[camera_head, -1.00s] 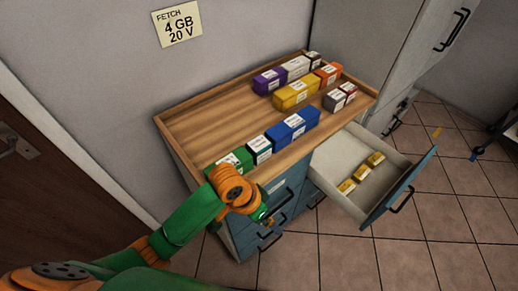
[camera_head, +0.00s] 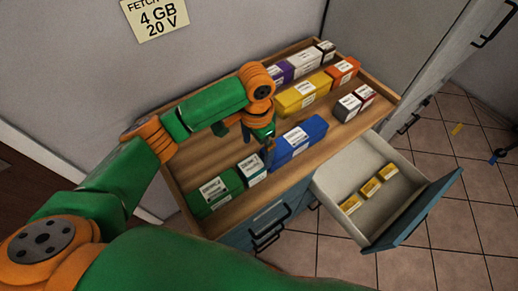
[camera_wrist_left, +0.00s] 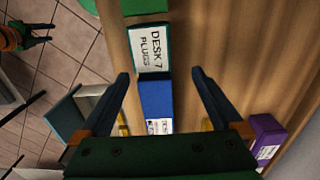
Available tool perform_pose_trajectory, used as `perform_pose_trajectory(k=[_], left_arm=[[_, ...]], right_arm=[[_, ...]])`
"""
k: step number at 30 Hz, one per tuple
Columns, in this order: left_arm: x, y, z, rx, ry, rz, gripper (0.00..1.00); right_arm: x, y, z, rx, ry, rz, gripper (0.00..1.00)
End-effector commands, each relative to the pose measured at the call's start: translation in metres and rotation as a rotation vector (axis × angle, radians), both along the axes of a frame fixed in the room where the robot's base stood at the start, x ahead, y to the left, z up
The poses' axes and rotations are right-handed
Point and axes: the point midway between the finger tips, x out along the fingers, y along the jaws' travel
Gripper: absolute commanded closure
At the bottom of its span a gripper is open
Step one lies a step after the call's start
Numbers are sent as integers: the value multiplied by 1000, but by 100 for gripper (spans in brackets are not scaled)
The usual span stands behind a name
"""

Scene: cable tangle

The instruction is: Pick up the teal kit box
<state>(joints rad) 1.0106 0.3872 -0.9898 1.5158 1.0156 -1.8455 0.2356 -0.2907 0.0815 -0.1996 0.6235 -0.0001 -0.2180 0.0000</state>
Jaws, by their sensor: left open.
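The teal kit box (camera_head: 251,168) stands in the front row on the wooden top, between a green box (camera_head: 215,192) and a blue box (camera_head: 297,141). In the left wrist view the teal box (camera_wrist_left: 150,50) shows its white label, "DESK 7 PLUGS". My left gripper (camera_head: 258,143) is open and empty, above the front row near the teal and blue boxes. In the wrist view its fingertips (camera_wrist_left: 160,73) are spread, with the teal box just beyond them and the blue box (camera_wrist_left: 156,103) between the fingers. What seems to be my right gripper (camera_wrist_left: 38,35) shows small at the upper left.
Yellow (camera_head: 303,93), orange (camera_head: 342,70) and purple (camera_head: 283,70) boxes stand further back. The wooden top has a raised rim. An open drawer (camera_head: 403,203) with several small yellow boxes juts out in front.

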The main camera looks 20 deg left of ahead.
Motion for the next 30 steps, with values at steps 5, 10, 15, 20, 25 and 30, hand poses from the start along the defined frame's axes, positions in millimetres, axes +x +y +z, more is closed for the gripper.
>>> perform_pose_trajectory(k=[5, 10, 15, 20, 25, 30], left_arm=[[-4, 6, -27, 2, 5, 1, 0], [-5, 7, -58, 1, 2, 0, 0], [-5, 7, -63, -1, -2, -3, 0], [-5, 7, -63, 0, -2, -2, 24], [-5, 7, -62, 0, -2, -2, 70], [-5, 7, -62, 0, -2, -2, 93]], right_arm=[[-6, 0, 14, -1, 13, 0, 50], [-13, 0, 15, -1, 25, 0, 50], [-10, 0, 15, 0, 20, 0, 50], [-7, 1, 15, 1, 14, -1, 50], [-7, 1, 15, 1, 14, -1, 50], [-7, 1, 15, 1, 14, -1, 50]])
